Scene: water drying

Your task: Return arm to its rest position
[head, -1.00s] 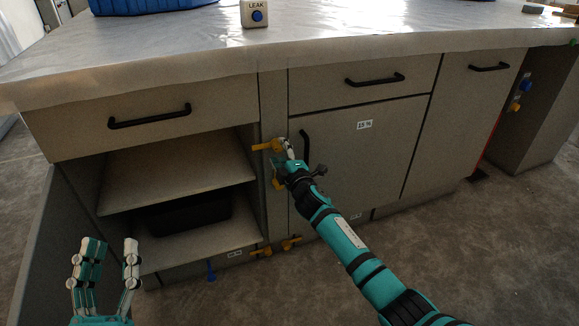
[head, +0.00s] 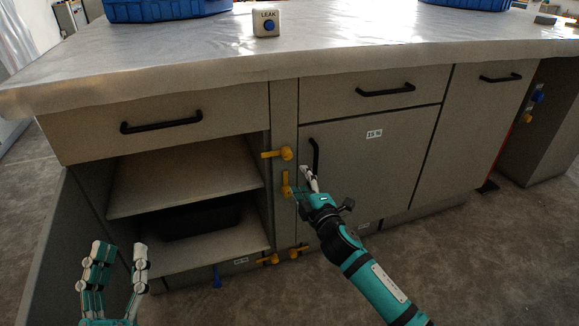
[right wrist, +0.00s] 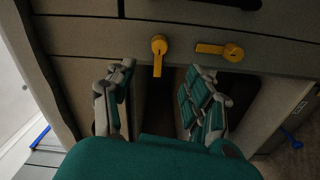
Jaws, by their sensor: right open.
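My right gripper (head: 304,181) is open and empty in front of the cabinet, just right of the yellow valves on the narrow post. The upper yellow valve (head: 286,153) has its handle pointing sideways to the left. The lower yellow valve (head: 286,186) has its handle upright. In the right wrist view, the open fingers of my right gripper (right wrist: 163,78) are apart, with yellow valves (right wrist: 159,47) and (right wrist: 229,51) beyond them. My left gripper (head: 120,252) is open and empty at the lower left, in front of the open shelves.
The cabinet (head: 372,150) has black handles, with one handle (head: 316,155) close to my right gripper. Open shelves (head: 183,172) hold a dark bin (head: 200,218). A LEAK button box (head: 267,22) stands on the counter. The floor (head: 500,255) at right is clear.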

